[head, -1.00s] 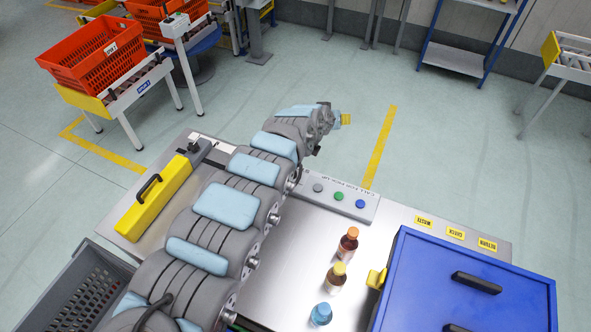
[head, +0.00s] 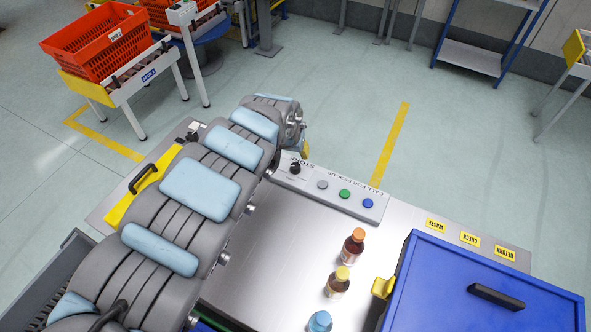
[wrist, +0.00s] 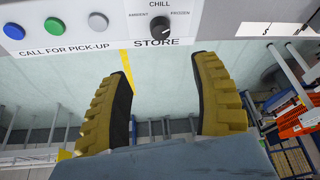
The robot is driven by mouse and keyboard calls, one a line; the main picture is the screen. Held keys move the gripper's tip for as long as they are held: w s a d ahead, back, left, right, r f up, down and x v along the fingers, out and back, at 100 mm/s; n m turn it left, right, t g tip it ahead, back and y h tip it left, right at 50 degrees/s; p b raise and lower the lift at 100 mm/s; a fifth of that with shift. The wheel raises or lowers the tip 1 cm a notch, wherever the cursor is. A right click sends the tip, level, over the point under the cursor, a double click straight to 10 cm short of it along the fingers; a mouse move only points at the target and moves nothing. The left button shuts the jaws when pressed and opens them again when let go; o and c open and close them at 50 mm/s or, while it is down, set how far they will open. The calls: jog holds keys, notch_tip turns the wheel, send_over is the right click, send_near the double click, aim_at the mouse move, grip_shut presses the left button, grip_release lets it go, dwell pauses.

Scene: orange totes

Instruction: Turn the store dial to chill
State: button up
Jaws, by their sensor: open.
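The store dial (wrist: 159,26) is a round black knob on the white panel, with AMBIENT at left, CHILL above and FROZEN at right. Its small light mark seems to face up and right, toward FROZEN, but it is hard to read. In the head view the dial (head: 295,168) stands at the left end of the panel, near the table's far edge. My gripper (wrist: 163,100) is open and empty, its two yellow ribbed fingers apart below the dial in the wrist view. It is not touching the dial. In the head view only a yellow fingertip (head: 305,149) shows beyond my arm.
Grey, green (head: 344,194) and blue (head: 368,203) buttons line the same panel right of the dial. Several bottles (head: 353,246) stand on the steel table. A blue lidded box (head: 430,265) is at right, and a yellow handled case (head: 140,190) lies left of my arm.

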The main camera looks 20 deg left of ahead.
aim_at(295, 166)
jog(key=shift+b+x, duration=1.1)
jog(key=shift+b, duration=1.75)
jog(key=shift+f+b, duration=0.1)
jog(key=shift+b, duration=0.3)
jog(key=b+x, duration=0.5)
jog(key=x, duration=0.7)
jog(key=shift+w+f, duration=0.15)
jog(key=shift+f, duration=0.1)
jog(key=shift+w+a+f, duration=0.2)
jog(key=shift+f, duration=0.5)
grip_shut()
